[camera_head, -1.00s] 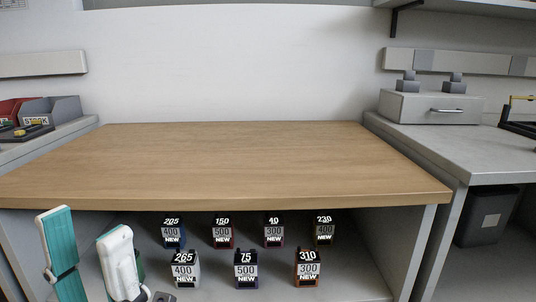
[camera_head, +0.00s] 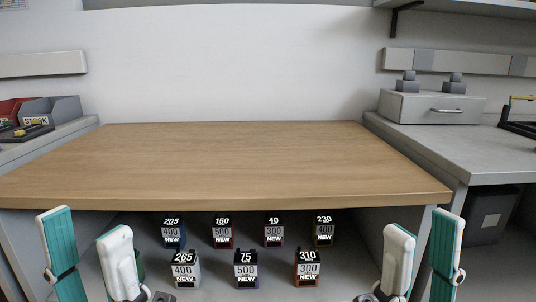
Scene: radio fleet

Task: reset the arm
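My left arm shows at the lower left, with teal and white links (camera_head: 62,255). My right arm shows at the lower right as its mirror image, with teal and white links (camera_head: 445,255). Both arms are in front of the wooden table. The fingertips of both grippers are below the bottom edge of the picture or hidden; only grey parts near the wrists show at the lower edge. I cannot see whether either gripper holds anything.
A bare wooden table (camera_head: 240,160) fills the middle. On the shelf below stand several labelled radios, such as the 75 radio (camera_head: 246,270) and the 310 radio (camera_head: 308,268). A grey side bench (camera_head: 450,145) with a drawer box (camera_head: 430,107) is at right; bins (camera_head: 50,110) are at left.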

